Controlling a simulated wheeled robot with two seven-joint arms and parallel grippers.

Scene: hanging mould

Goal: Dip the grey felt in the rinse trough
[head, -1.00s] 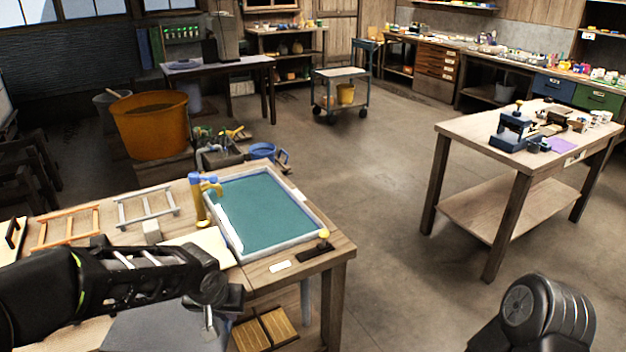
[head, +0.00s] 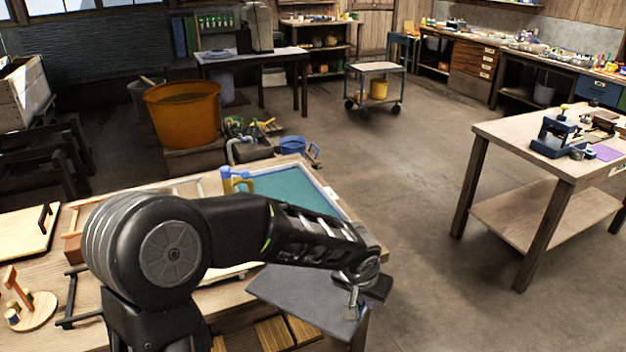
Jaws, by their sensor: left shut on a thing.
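A shallow basin with teal inside (head: 285,190) and a pale rim, which looks like the rinse trough, is set on the near workbench. My left gripper (head: 353,298) is shut on the grey felt (head: 300,298), a flat dark grey sheet. The felt is held roughly level near the bench's front right edge, on the near side of the basin. My left arm crosses in front of the basin and hides its near part. My right gripper is not in view.
Wooden frames and a pale board (head: 25,232) lie on the bench's left. A big orange tub (head: 183,115) stands behind the bench. A second wooden table (head: 500,135) is at the right, with open floor between the two.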

